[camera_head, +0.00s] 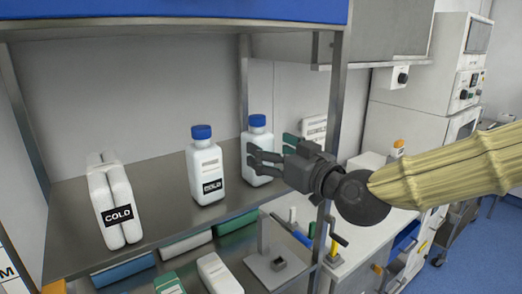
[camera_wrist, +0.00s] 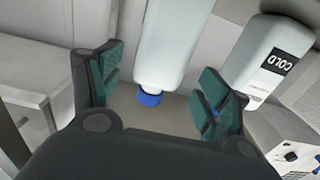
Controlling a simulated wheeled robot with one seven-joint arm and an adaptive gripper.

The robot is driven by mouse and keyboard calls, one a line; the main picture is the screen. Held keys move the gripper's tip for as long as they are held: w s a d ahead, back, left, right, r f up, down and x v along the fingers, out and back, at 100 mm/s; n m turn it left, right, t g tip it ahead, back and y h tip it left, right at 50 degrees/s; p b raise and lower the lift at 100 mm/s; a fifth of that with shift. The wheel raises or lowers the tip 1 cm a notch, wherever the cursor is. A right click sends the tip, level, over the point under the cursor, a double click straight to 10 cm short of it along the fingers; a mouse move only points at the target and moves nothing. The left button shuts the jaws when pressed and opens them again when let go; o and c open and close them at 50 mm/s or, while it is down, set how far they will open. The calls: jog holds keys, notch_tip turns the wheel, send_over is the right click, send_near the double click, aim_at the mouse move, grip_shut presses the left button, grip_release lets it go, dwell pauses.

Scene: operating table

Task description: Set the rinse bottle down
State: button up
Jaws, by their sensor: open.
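The rinse bottle, as I take it, is the white bottle with a blue cap (camera_head: 257,132) at the right end of the metal shelf (camera_head: 160,205). It looks upright with its base on the shelf. My gripper (camera_head: 268,152) is open at its right front side, fingers at bottle height. In the wrist view, which looks inverted, the bottle (camera_wrist: 172,45) shows between and beyond the spread green-padded fingers (camera_wrist: 160,82), with its blue cap low in the picture. Gaps show at both sides; I see no grip on it. Any label on it is hidden.
A similar white bottle (camera_head: 206,165) labelled COLD stands close to its left, and also shows in the wrist view (camera_wrist: 262,50). White COLD packs (camera_head: 114,205) stand farther left. A shelf post (camera_head: 339,95) rises near my gripper. Boxes (camera_head: 215,272) lie below.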

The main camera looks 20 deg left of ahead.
jog(key=b+v, duration=0.1)
jog(key=v, duration=0.5)
jog(key=shift+s+d, duration=0.15)
jog(key=shift+d, duration=0.05)
jog(key=shift+d, duration=0.15)
